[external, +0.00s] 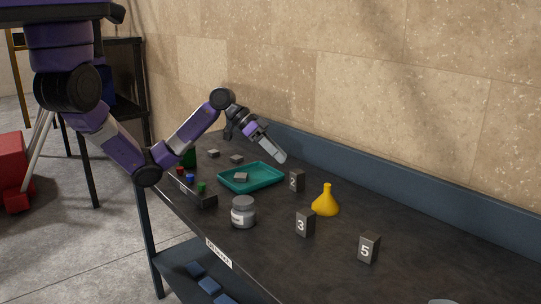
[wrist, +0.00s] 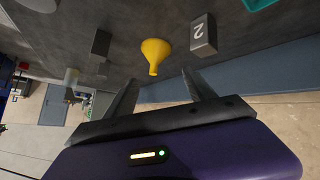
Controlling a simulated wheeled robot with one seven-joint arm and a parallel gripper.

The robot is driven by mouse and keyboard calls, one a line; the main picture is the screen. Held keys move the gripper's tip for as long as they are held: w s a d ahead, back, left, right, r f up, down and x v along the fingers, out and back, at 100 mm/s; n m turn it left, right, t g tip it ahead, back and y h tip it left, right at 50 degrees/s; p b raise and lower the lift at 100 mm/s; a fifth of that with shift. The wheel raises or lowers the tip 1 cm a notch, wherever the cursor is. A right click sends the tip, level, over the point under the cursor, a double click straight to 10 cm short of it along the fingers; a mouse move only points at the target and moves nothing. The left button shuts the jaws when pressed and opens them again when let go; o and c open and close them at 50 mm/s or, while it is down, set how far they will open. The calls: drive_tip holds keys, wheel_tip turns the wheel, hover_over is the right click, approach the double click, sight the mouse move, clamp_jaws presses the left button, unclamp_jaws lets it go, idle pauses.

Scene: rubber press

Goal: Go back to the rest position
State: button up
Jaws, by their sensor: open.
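My gripper (external: 271,148) is raised above the dark bench, near the back wall and above the teal tray (external: 264,185). In the wrist view my gripper (wrist: 163,88) shows two fingers spread apart with nothing between them. A grey block (external: 241,177) lies in the tray. My purple arm reaches in from the upper left. A yellow funnel (external: 325,203) stands on the bench, and it also shows beyond the fingers in the wrist view (wrist: 156,52). A block marked 2 (external: 296,181) stands right of the tray.
Blocks marked 3 (external: 305,223) and 5 (external: 368,248) stand toward the right. A grey-lidded jar (external: 243,212) is near the front edge. A dark rack (external: 195,194) with small coloured pieces is at left. The blue back rail (external: 400,190) runs along the wall.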

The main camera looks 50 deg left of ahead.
drive_tip(key=s+d+n+t+h+p, duration=0.2)
drive_tip(key=d+n+t+h, duration=0.1)
drive_tip(key=d+n+t, duration=0.25)
drive_tip(key=s+a+f+n+t+y, duration=0.1)
drive_tip(key=s+a+f+n+y, duration=0.1)
drive_tip(key=s, duration=0.5)
drive_tip(key=s+a+f+n+t+y+p, duration=0.1)
drive_tip(key=s+a+f+n+t+y, duration=0.1)
drive_tip(key=s+a, duration=0.5)
drive_tip(key=s+a+f+n+t+y, duration=0.2)
drive_tip(key=s+a+y, duration=0.3)
drive_tip(key=s, duration=0.3)
drive_tip(key=shift+s+f+n+y+p, duration=0.15)
drive_tip(key=shift+f+n+y+p, duration=0.2)
drive_tip(key=shift+f+n+y, duration=0.25)
drive_tip(key=s+a+f+m+b, duration=0.1)
drive_tip(key=s+a+m+b, duration=0.1)
drive_tip(key=s, duration=0.4)
drive_tip(key=s+a+f+m+y+b, duration=0.1)
drive_tip(key=s+a+f+m+b, duration=0.1)
drive_tip(key=s, duration=0.4)
drive_tip(key=a+b, duration=0.1)
drive_tip(key=a, duration=0.1)
drive_tip(key=shift+s+a+b, duration=0.2)
drive_tip(key=shift+a+b, duration=0.15)
drive_tip(key=shift+o, duration=0.3)
drive_tip(key=shift+s+a+r+m+g, duration=0.15)
drive_tip(key=shift+s+m+g, duration=0.1)
drive_tip(key=shift+m+g, duration=0.15)
